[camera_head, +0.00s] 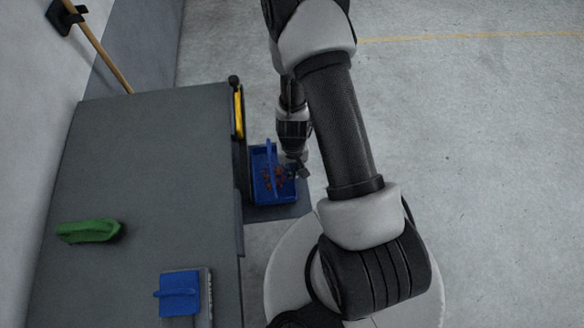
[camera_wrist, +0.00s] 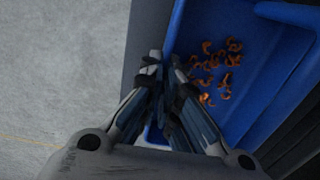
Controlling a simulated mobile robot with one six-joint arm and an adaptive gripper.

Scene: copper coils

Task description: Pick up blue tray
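The blue tray (camera_head: 257,180) sits on a low dark grey platform beside the workbench and holds several small copper coils. A blue upright bar stands along its middle. In the wrist view the blue tray (camera_wrist: 262,85) fills the right half, with the coils (camera_wrist: 213,62) on its floor. My gripper (camera_head: 301,173) is at the tray's right edge in the head view. In the wrist view my gripper (camera_wrist: 165,62) has its fingers drawn close together on either side of the tray's wall. The contact itself is partly hidden by the fingers.
A grey workbench (camera_head: 150,170) stands left of the tray, with a green brush-like object (camera_head: 88,231) and a smaller blue object (camera_head: 180,283) on it. A yellow item (camera_head: 239,112) is at the bench's edge. Open concrete floor (camera_head: 480,130) lies to the right.

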